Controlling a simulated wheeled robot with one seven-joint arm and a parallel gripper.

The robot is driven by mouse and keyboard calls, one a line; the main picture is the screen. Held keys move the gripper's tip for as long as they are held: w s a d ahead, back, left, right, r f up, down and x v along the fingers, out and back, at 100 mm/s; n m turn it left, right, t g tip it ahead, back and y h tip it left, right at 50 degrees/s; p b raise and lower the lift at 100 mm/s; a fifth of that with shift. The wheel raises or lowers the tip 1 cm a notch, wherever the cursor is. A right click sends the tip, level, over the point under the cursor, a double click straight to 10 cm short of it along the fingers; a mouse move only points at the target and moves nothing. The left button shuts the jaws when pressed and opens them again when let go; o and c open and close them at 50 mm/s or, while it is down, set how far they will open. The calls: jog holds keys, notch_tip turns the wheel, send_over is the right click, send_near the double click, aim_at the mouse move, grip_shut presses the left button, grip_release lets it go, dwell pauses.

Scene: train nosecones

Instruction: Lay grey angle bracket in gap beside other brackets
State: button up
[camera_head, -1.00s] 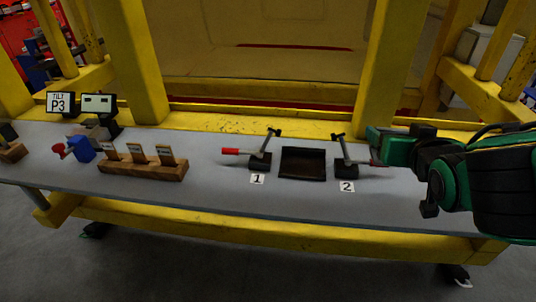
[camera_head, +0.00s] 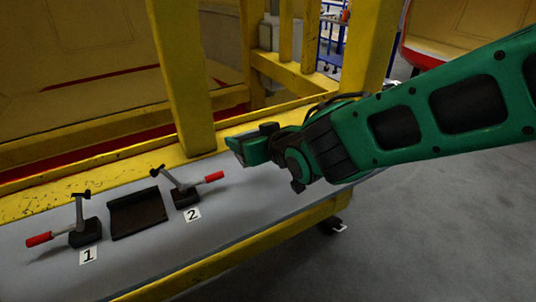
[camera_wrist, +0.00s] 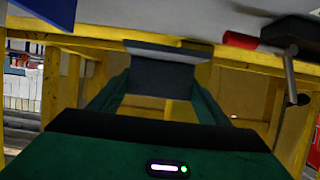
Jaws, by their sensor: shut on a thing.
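A grey angle bracket (camera_wrist: 160,76) sits between the two green fingers of my gripper (camera_wrist: 158,98) in the wrist view, with a pale upper flange and a darker face. In the head view my gripper (camera_head: 240,150) is above the grey bench, right of clamp 2, pointing left. The bracket is hard to make out there.
A yellow post (camera_head: 182,85) stands behind. A red-handled clamp (camera_wrist: 243,41) and a blue object (camera_wrist: 52,10) show in the wrist view.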

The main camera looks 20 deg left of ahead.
jog(key=w+d+f, duration=0.1)
jog(key=w+d, duration=0.1)
jog(key=w+d+f, duration=0.2)
jog(key=shift+w+f, duration=0.1)
jog(key=shift+f, duration=2.15)
jog(key=shift+f, duration=0.1)
jog(key=o, duration=1.2)
jog(key=shift+c, duration=0.2)
jog(key=v, duration=1.2)
